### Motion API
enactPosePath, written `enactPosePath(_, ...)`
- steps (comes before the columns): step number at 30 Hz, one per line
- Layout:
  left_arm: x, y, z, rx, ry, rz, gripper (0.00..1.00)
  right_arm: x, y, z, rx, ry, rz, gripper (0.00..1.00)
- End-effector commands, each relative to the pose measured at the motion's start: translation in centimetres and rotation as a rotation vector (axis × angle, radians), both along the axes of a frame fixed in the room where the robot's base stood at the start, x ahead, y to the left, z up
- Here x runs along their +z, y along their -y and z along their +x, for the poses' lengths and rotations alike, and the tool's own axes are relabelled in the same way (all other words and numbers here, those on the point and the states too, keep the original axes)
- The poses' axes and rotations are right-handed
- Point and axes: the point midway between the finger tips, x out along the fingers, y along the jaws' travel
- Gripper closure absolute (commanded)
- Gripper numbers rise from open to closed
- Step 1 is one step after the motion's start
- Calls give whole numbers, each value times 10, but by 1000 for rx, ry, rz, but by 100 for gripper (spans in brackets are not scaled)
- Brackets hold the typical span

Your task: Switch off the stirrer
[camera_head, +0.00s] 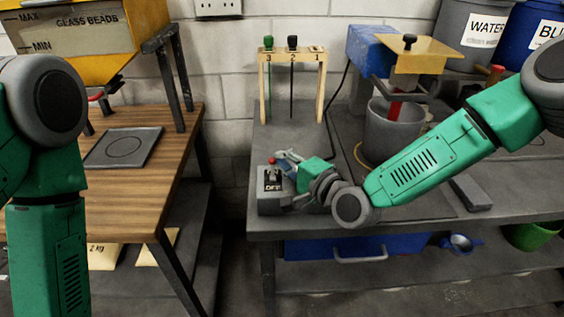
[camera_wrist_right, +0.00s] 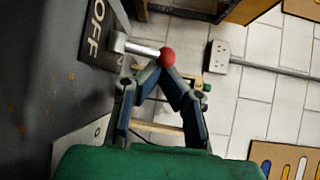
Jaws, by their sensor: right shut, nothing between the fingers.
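A grey switch box (camera_head: 270,203) sits at the left front corner of the grey bench, with a dark plate marked OFF (camera_wrist_right: 95,35). Its metal lever (camera_wrist_right: 140,47) ends in a red knob (camera_head: 272,160), which also shows in the right wrist view (camera_wrist_right: 168,57). My right gripper (camera_head: 284,157) is shut and empty close beside the knob; in the wrist view its fingertips (camera_wrist_right: 163,70) come together just at the knob, and I cannot tell whether they touch. The stirrer, with a blue motor (camera_head: 370,45), stands over a grey pot (camera_head: 392,135). My left gripper is out of view.
A wooden rack (camera_head: 264,88) with labelled rods stands behind the switch box. Buckets marked WATER (camera_head: 470,50) and blue (camera_head: 530,50) stand at the back right. A wooden table (camera_head: 160,180) with a dark plate (camera_head: 123,148) is at left, beyond a gap.

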Motion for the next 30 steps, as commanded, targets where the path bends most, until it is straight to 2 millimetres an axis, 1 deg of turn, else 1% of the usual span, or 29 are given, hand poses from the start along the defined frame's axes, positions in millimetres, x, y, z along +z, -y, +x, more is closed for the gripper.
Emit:
enactPosePath(22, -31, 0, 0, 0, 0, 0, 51, 1, 0, -4, 0, 178, 1, 100)
enactPosePath(30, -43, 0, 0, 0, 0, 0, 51, 4, -1, -10, 2, 173, 0, 100)
